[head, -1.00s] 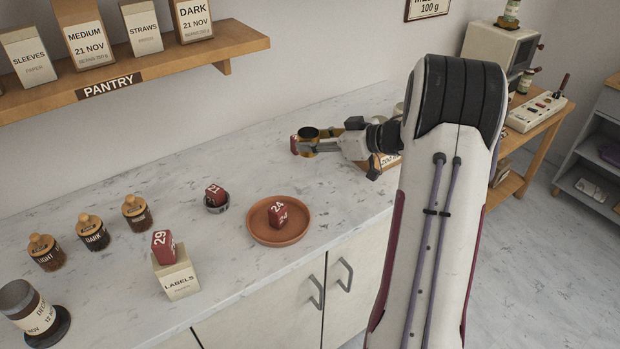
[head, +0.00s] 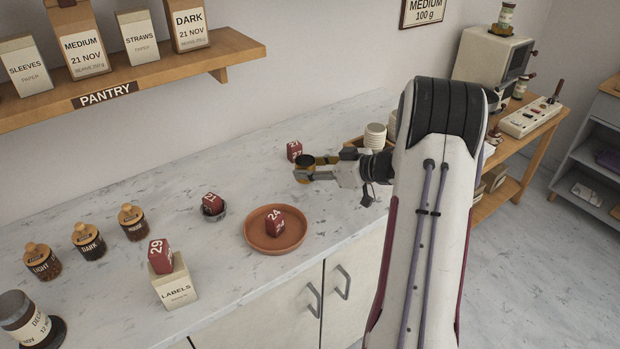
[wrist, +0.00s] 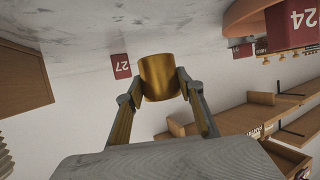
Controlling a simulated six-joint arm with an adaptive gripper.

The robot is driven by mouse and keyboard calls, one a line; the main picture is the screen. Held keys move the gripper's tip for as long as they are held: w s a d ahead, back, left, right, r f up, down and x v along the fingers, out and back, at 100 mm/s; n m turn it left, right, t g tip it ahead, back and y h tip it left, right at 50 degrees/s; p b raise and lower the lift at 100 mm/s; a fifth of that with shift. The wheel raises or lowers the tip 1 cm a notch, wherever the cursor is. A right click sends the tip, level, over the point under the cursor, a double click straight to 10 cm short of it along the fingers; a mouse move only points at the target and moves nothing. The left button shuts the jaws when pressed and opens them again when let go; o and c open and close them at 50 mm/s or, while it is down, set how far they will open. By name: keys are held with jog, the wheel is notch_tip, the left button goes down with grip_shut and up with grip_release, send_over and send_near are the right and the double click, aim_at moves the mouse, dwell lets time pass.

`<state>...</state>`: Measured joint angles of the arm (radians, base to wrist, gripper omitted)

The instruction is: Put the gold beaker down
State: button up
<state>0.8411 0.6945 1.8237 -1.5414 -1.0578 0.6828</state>
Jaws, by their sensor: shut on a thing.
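My gripper (head: 303,171) is shut on the gold beaker (head: 306,160) over the back right part of the counter. The beaker's dark open mouth faces up in the head view. In the wrist view, the beaker (wrist: 159,74) sits between the two fingers (wrist: 159,84), and the scene appears upside down. I cannot tell whether the beaker's base touches the counter (head: 225,258). A red block marked 27 (head: 294,151) stands just behind the beaker, and it also shows in the wrist view (wrist: 120,67).
A terracotta saucer (head: 290,243) with a red block marked 24 (head: 275,223) lies front left of my gripper. White stacked cups (head: 375,135) stand near a wooden tray at right. Bare marble lies between the saucer and my gripper.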

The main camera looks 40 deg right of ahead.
jog(key=shift+f, duration=1.75)
jog(key=shift+f, duration=0.2)
jog(key=o, duration=1.1)
jog(key=shift+r, duration=0.1)
jog(key=shift+r, duration=0.1)
jog(key=v, duration=1.2)
